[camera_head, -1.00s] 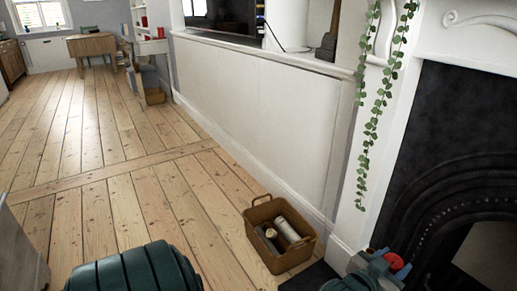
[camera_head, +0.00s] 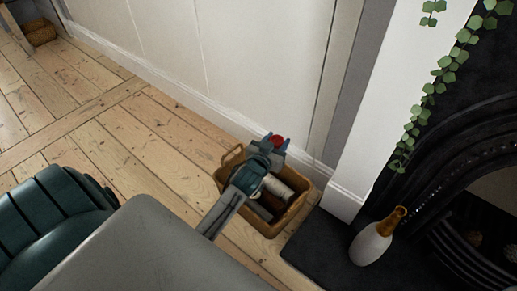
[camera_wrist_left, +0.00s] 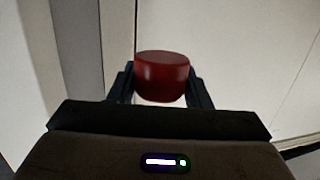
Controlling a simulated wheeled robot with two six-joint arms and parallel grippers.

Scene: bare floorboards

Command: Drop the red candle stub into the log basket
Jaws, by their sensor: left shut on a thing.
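The red candle stub (camera_head: 277,141) is held between the fingers of my left gripper (camera_head: 275,144). In the left wrist view the stub (camera_wrist_left: 162,77) sits between the two dark fingertips, with the pale wall behind it. The log basket (camera_head: 292,212) is brown with a handle and stands on the floorboards by the wall, with several logs inside. In the head view my left gripper is over the far part of the basket, and my arm hides part of the basket and logs. The stub's height above the basket is hard to tell. My right gripper is not in view.
A white and gold bottle-shaped vase (camera_head: 372,243) stands on the dark hearth (camera_head: 325,240) right of the basket. The black fireplace (camera_head: 455,140) and a hanging green garland (camera_head: 440,88) are at the right. The white wall is close behind the basket. Open floorboards lie to the left.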

